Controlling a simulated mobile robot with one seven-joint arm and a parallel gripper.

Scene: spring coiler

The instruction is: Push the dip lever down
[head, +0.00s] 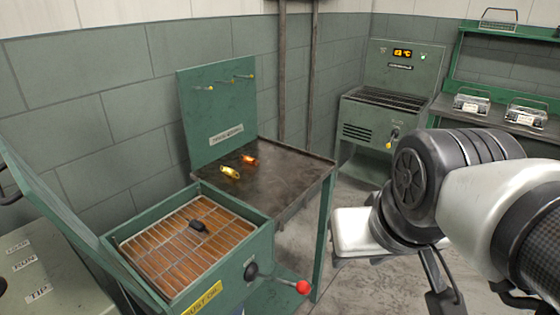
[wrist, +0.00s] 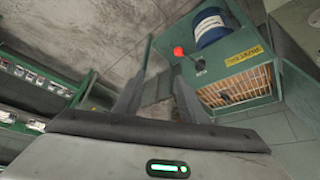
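The dip lever (head: 280,279) sticks out from the front right of a green oil tank (head: 232,262). It has a black hub and a red ball at its end, and it slopes slightly down to the right. In the wrist view the lever's red ball (wrist: 178,52) shows beyond my gripper, near the tank (wrist: 250,92). My gripper (wrist: 157,95) is open and empty, with its two fingers apart. It is clear of the lever. In the head view my arm is at the right, and my fingertips cannot be made out.
The tank's lid stands open at the left, and a small dark part (head: 198,226) lies on its wire rack. A brown-topped bench (head: 290,172) stands behind, holding a yellow and an orange piece. A blue drum (wrist: 212,27) is near the tank. A white seat (head: 352,232) is beside my arm.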

